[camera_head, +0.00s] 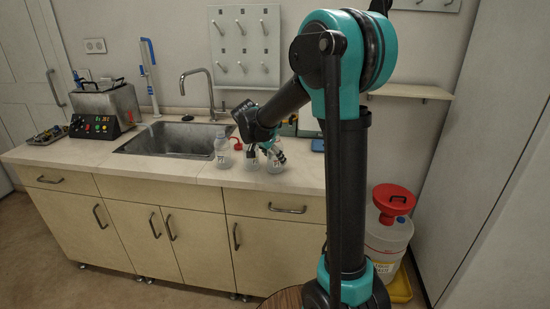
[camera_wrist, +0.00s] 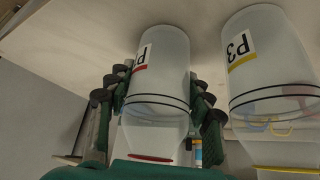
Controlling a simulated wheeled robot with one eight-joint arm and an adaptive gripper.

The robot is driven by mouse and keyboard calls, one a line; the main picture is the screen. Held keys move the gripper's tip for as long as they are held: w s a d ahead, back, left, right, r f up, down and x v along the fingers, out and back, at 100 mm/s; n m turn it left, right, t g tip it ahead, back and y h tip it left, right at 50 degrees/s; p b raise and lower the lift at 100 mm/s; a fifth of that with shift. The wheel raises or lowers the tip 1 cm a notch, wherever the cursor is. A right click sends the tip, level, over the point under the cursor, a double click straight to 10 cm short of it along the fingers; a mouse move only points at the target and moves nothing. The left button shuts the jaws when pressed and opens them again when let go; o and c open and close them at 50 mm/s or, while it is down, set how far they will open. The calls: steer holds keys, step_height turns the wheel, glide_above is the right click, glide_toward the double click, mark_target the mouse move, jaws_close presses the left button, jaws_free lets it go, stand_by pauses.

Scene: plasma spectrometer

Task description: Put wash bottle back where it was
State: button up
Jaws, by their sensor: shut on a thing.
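A translucent bottle (camera_wrist: 158,75) with a red-striped label stands between the fingers of my gripper (camera_wrist: 160,105) in the wrist view, which looks upside down. The fingers are shut on its sides. Its label starts with P; the rest is hard to read. A similar bottle (camera_wrist: 268,65), labelled P3 with a yellow stripe, is beside it and apart from the fingers. In the head view my gripper (camera_head: 270,152) is low over the counter right of the sink, with translucent bottles (camera_head: 275,164) at its fingers. I cannot tell whether the held bottle touches the counter.
Another clear bottle (camera_head: 222,150) stands by the right edge of the sink (camera_head: 175,139), near a small red item (camera_head: 237,143). A blue-topped item (camera_head: 317,145) lies behind my arm. The counter's front strip (camera_head: 225,176) is clear. A wall shelf (camera_head: 410,91) is at right.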

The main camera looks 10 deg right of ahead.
steer(key=o, duration=1.3)
steer(key=shift+f, duration=0.1)
steer(key=v, duration=1.2)
steer(key=s+d+f+n+y, duration=0.1)
steer(key=s+d+f+n, duration=0.2)
steer(key=s+f, duration=0.4)
steer(key=s+d+f+n+y, duration=0.2)
steer(key=s+d+f+n, duration=0.1)
steer(key=s+f, duration=0.4)
steer(key=s+d+f+n+y, duration=0.2)
steer(key=s+f, duration=0.5)
steer(key=s, duration=0.5)
steer(key=shift+s+d+n, duration=0.25)
steer(key=shift+d+n, duration=0.35)
steer(key=shift+n, duration=0.6)
